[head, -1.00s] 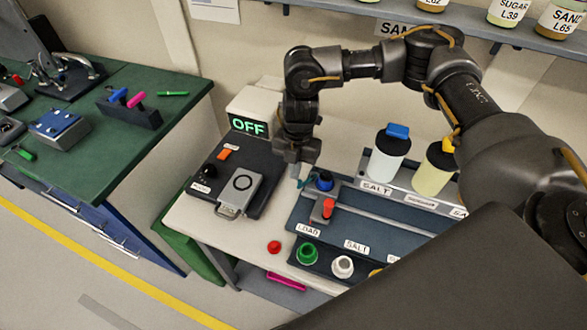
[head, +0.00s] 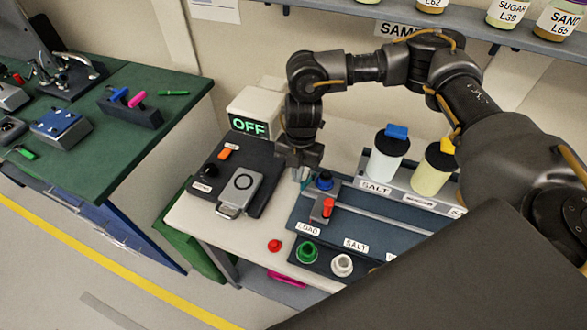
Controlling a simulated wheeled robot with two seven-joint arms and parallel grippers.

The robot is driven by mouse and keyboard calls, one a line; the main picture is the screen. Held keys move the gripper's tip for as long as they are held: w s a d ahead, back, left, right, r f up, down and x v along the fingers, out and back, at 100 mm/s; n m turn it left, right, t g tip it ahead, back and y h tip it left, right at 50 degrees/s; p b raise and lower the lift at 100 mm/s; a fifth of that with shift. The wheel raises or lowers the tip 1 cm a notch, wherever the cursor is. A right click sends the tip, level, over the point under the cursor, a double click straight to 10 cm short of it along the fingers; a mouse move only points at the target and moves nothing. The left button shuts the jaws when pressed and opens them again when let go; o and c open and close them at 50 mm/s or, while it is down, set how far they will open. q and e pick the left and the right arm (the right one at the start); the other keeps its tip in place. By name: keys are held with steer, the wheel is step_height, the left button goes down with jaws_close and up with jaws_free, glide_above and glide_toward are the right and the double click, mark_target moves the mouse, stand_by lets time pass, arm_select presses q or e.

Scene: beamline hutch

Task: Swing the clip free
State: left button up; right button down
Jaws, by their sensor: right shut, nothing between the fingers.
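My right gripper (head: 302,176) points down over the bench, just behind and left of the blue knob (head: 324,180) on the dark load rack. Its fingers are shut with nothing between them. A small teal piece shows at its fingertips, partly hidden, and I cannot tell whether they touch it or whether it is the clip. A grey block with a red upright piece (head: 327,206) stands just in front of the blue knob, above the LOAD label (head: 307,229). No part is plainly marked as the clip. My left gripper is not in view.
A dark panel (head: 262,172) with a grey latched box (head: 240,190) lies left of the gripper, before the OFF display (head: 248,127). Salt (head: 386,158) and yellow (head: 432,172) jars stand at right. A red cap (head: 274,245) lies on the bare front bench.

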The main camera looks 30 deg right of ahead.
steer(key=shift+s+d+p, duration=0.15)
steer(key=shift+s+p, duration=0.15)
steer(key=shift+s, duration=0.3)
step_height(320, 180, up, 7)
steer(key=p, duration=0.5)
steer(key=shift+w+a+p, duration=0.3)
steer(key=shift+w+a, duration=0.1)
steer(key=shift+w, duration=0.05)
